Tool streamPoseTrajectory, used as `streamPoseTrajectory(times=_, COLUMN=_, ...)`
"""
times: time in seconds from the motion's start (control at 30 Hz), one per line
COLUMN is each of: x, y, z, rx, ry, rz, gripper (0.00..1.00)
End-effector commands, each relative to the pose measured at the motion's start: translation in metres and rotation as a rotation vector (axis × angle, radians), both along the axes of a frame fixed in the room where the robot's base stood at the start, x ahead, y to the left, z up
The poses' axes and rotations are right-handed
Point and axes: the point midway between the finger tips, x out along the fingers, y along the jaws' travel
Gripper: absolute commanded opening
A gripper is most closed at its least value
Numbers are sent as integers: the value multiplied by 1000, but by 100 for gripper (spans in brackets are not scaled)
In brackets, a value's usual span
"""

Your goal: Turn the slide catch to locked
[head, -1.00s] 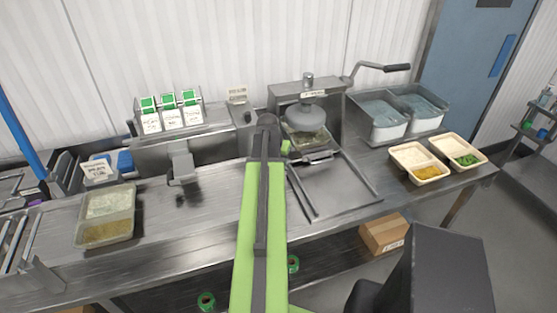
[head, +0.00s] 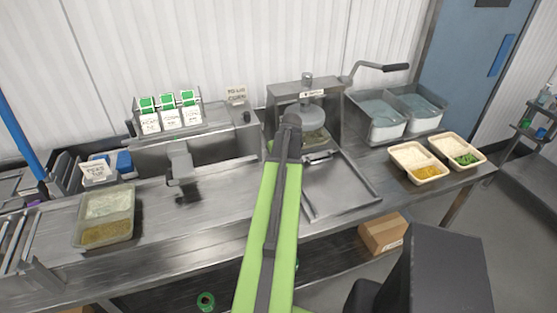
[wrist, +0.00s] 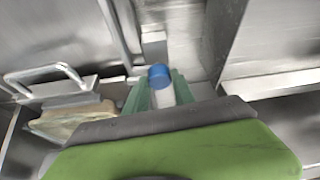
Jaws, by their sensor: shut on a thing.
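In the wrist view my gripper (wrist: 158,97) has its green fingers shut on a small white peg with a blue top (wrist: 159,76). A grey metal block stands just behind the peg. The peg looks like the knob of the slide catch, but I cannot read its locked or unlocked position. In the head view my arm hides the fingers and the peg. The slide's metal rails (head: 308,205) run forward from the press (head: 308,92). The tray handle (head: 320,157) is near the press; it also shows in the wrist view (wrist: 66,68).
A container of food (wrist: 72,122) sits beside the handle. A two-part food tub (head: 107,215) stands at the left. Two filled trays (head: 420,174) and grey bins (head: 388,130) stand at the right. The press lever (head: 375,67) sticks out right. The bench between tub and arm is mostly clear.

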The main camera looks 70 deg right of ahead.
Motion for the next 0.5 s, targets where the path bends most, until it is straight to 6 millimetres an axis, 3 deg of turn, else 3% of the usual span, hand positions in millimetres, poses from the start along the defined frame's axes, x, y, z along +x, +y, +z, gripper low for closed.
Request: streamPoseTrajectory(times=0.5, x=-1, y=0, z=0, rx=1, ry=1, rz=76, gripper=0)
